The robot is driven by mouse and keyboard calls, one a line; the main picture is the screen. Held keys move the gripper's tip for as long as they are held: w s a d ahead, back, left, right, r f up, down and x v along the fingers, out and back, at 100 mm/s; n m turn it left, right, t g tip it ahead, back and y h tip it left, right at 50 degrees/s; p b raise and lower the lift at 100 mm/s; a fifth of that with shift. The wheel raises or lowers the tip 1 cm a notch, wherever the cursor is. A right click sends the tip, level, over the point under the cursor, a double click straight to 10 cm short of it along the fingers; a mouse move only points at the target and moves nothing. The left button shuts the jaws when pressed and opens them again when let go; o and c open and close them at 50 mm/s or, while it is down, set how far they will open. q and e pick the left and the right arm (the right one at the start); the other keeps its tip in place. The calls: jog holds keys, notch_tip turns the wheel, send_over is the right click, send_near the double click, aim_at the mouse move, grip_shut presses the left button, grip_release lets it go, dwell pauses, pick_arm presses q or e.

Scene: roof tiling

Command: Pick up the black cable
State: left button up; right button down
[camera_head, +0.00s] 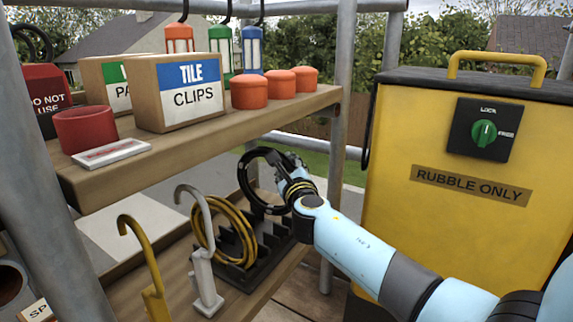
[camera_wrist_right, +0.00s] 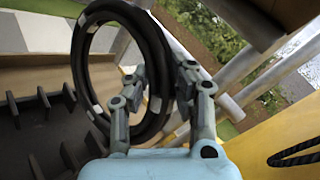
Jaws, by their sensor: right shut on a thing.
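The black cable (camera_head: 246,182) is a coiled ring standing upright at the back of the lower shelf, by the slotted black rack (camera_head: 270,238). In the right wrist view the black cable (camera_wrist_right: 82,62) fills the left half as a large loop. My right gripper (camera_head: 289,170) reaches in from the right and is shut on the coil's right side. Its fingers (camera_wrist_right: 162,85) lie on either side of the coil in the wrist view. The coil's lower edge is partly hidden by the rack and my arm in the head view. My left gripper is not in view.
A yellow cable coil (camera_head: 226,232) stands in the rack beside a grey hook (camera_head: 203,270) and a yellow hook (camera_head: 150,270). The upper shelf (camera_head: 110,172) overhangs close above my right gripper. A yellow rubble bin (camera_head: 455,235) stands right of it, and a scaffold pole (camera_head: 341,110) rises nearby.

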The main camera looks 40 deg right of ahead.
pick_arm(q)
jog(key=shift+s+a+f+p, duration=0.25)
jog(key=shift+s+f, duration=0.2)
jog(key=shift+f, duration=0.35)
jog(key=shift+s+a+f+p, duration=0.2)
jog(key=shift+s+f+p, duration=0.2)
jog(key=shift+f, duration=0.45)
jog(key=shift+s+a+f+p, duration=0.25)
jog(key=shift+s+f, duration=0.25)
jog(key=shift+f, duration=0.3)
pick_arm(e)
jog(key=v, duration=1.6)
jog(key=shift+r, duration=0.1)
